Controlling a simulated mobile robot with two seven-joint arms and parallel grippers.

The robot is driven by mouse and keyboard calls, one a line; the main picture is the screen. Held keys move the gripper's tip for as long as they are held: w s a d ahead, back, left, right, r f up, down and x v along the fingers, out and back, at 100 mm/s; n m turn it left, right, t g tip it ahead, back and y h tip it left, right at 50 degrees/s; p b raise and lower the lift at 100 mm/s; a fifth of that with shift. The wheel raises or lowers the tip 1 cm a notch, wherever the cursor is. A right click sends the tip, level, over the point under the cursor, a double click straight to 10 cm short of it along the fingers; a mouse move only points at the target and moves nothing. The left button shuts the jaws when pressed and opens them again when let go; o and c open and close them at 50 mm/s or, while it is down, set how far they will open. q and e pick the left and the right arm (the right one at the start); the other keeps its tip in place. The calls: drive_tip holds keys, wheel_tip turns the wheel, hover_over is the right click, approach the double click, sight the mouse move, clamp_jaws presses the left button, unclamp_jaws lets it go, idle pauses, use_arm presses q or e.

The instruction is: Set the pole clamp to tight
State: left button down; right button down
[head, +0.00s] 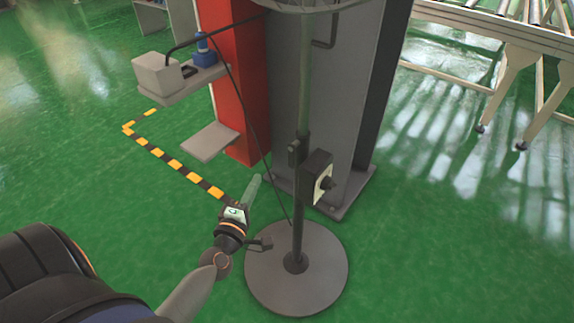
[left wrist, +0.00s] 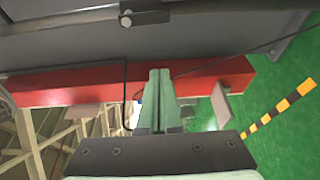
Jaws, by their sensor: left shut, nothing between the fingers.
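The pole (head: 303,110) stands upright on a round grey base (head: 300,290). A dark box with a pale face plate and a black knob (head: 327,183) is mounted on the pole, with a smaller dark block (head: 294,153) beside it. I cannot tell which of these is the clamp, or its setting. My left gripper (head: 254,184) is left of the pole, apart from it and at about the box's height in the picture. Its pale green fingers are shut and empty, pressed together in the left wrist view (left wrist: 160,85). My right gripper is out of view.
A grey and red column (head: 240,90) stands behind the pole. A shelf (head: 180,85) holding a pale box and a blue item sticks out left of it. A thin dark cable (head: 244,110) hangs near the pole. Green floor is open on the right, before a conveyor frame (head: 500,30).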

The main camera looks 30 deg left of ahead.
sight(291, 156)
use_arm(q)
drive_tip(key=shift+w, duration=0.1)
drive_tip(key=w+d, duration=0.1)
drive_tip(key=w, duration=0.8)
drive_tip(key=shift+d, duration=0.25)
idle(0.3)
drive_tip(key=shift+d+n+p, duration=0.15)
drive_tip(key=shift+n+p, duration=0.15)
drive_tip(key=shift+p, duration=0.15)
drive_tip(key=shift+d+n, duration=0.1)
drive_tip(key=shift+n, duration=0.2)
